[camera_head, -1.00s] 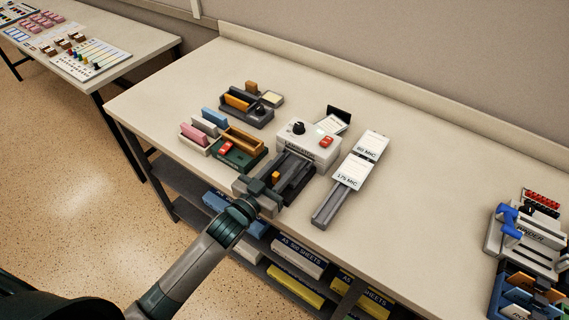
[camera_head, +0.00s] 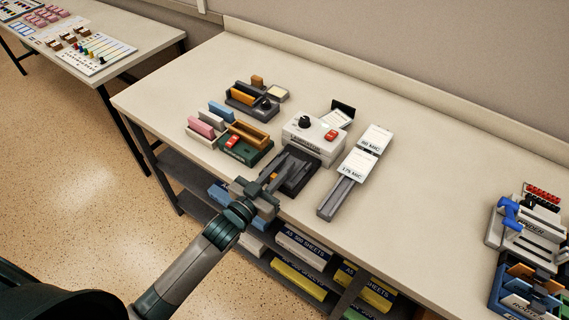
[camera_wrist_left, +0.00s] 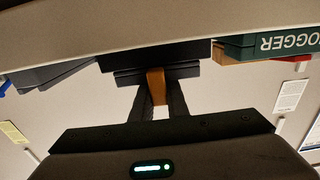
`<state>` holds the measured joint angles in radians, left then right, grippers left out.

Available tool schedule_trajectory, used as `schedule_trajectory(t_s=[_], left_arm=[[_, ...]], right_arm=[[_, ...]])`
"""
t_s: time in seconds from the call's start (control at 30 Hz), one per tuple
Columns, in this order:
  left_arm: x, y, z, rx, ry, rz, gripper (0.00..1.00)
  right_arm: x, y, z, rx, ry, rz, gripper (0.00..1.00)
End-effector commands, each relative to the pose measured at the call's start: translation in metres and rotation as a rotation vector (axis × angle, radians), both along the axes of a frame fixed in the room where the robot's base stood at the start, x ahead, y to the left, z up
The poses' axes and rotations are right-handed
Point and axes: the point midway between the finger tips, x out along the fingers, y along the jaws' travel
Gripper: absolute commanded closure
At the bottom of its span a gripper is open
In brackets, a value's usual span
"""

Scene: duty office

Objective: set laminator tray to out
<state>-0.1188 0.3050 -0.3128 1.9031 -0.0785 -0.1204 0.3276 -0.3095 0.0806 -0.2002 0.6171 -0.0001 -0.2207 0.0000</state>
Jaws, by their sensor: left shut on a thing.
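The white laminator (camera_head: 302,142) stands on the bench with a black knob and a red switch on top. Its dark grey tray (camera_head: 304,180) lies at its front, towards the bench's front edge. My left gripper (camera_head: 274,179) reaches in from the front and is shut on a small orange tab at the tray. In the left wrist view the tab (camera_wrist_left: 156,88) stands between the two dark fingers, against a dark slab. The gripper partly hides the tray in the head view. My right gripper is not in view.
A green jogger (camera_head: 258,157) stands close left of the tray; it also shows in the left wrist view (camera_wrist_left: 262,48). A grey rail with white film cards (camera_head: 340,197) lies close right. A binder (camera_head: 525,232) stands far right. Bare bench lies between.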

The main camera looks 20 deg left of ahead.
Motion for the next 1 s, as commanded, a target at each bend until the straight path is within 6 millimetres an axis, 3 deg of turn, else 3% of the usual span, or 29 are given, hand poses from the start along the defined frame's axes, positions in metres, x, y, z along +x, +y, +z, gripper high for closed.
schedule_trajectory(t_s=[0.1,0.13,0.2,0.67,1.0], left_arm=[[0.0,0.0,-0.002,0.0,0.004,0.0,1.0],[0.0,0.0,-0.002,0.0,0.004,0.0,0.79],[0.0,0.0,-0.002,0.001,0.004,0.0,0.67],[-0.005,0.002,-0.003,0.001,0.003,0.0,0.67],[-0.045,0.016,-0.005,0.001,0.004,0.001,0.67]], right_arm=[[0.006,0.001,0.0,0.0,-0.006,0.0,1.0],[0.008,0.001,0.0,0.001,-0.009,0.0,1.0],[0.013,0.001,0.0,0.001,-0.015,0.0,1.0],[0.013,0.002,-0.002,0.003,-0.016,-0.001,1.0],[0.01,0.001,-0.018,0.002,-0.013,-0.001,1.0]])
